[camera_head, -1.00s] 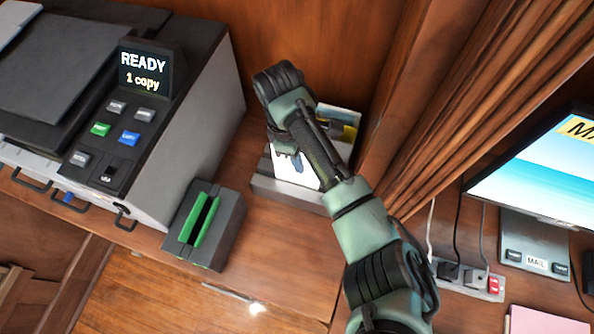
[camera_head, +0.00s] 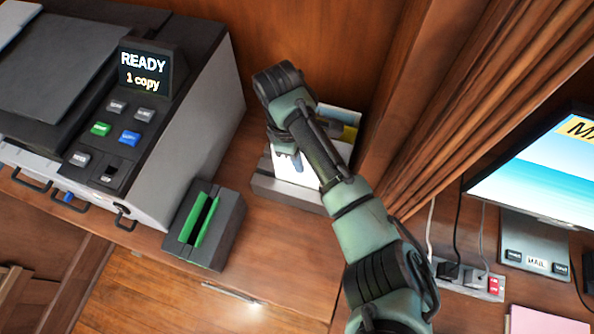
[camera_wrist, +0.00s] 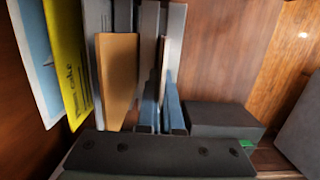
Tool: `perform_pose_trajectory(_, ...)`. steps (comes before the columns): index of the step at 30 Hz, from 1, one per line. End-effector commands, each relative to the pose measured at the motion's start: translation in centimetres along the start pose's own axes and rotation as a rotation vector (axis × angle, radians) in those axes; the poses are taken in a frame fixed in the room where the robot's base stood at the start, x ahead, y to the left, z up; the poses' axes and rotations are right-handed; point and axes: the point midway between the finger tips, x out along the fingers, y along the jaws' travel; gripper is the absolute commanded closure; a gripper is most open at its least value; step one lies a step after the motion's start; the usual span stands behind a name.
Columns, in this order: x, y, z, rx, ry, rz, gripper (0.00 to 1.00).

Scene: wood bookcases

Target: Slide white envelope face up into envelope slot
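My gripper (camera_head: 292,158) reaches down into a grey upright holder (camera_head: 283,191) in the head view. White paper (camera_head: 314,177), apparently an envelope, stands in the holder beside and partly behind the gripper. In the wrist view my two blue-grey fingers (camera_wrist: 161,108) are close together, with a thin upright sheet edge (camera_wrist: 164,65) between them. I cannot tell whether they press on it or which face it shows. A dark grey box with a green-lined slot (camera_head: 198,219) stands left of the holder; part of it shows in the wrist view (camera_wrist: 226,117).
A tan envelope (camera_wrist: 117,75) stands close left of the fingers. A yellow sheet (camera_wrist: 66,60) and a pale blue one (camera_wrist: 35,55) are farther left. A copier (camera_head: 175,110) stands left of the slot box. Wood panels and a ribbed curtain (camera_head: 480,90) are close behind and right.

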Motion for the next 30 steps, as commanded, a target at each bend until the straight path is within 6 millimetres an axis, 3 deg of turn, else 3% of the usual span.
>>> perform_pose_trajectory(12,-0.5,0.1,0.2,0.000,-0.001,0.004,1.00)
perform_pose_trajectory(25,-9.1,0.1,1.4,-0.001,-0.001,0.003,1.00)
perform_pose_trajectory(30,-10.4,0.1,1.6,0.000,0.000,0.001,1.00)
